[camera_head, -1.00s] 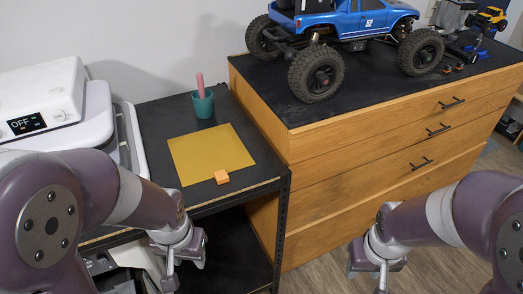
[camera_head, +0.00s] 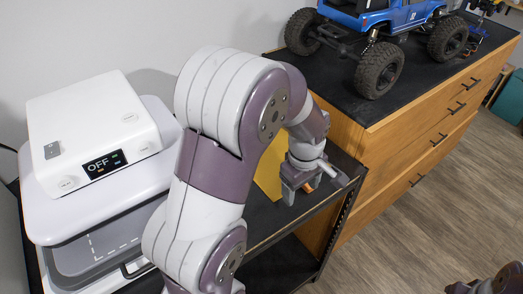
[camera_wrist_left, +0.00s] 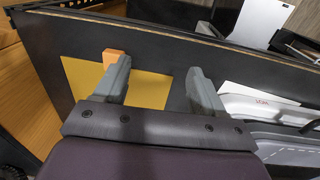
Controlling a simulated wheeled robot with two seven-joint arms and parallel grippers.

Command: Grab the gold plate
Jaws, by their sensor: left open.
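In the left wrist view the gold plate (camera_wrist_left: 150,90) shows below and between my fingers. My left gripper (camera_head: 308,180) is open and empty over the plate's front edge area. In the wrist view one finger of the left gripper (camera_wrist_left: 160,75) overlaps the plate and the other is past its right edge. A small orange block (camera_wrist_left: 114,54) sits at the plate's edge beside the left finger. Part of my right arm (camera_head: 488,284) shows at the bottom right; its jaws are unclear.
A white device with an OFF screen (camera_head: 104,163) stands on a white base (camera_head: 50,205) at left. A wooden drawer cabinet (camera_head: 400,150) with a blue RC crawler (camera_head: 375,15) stands right of the shelf. The teal cup is hidden.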

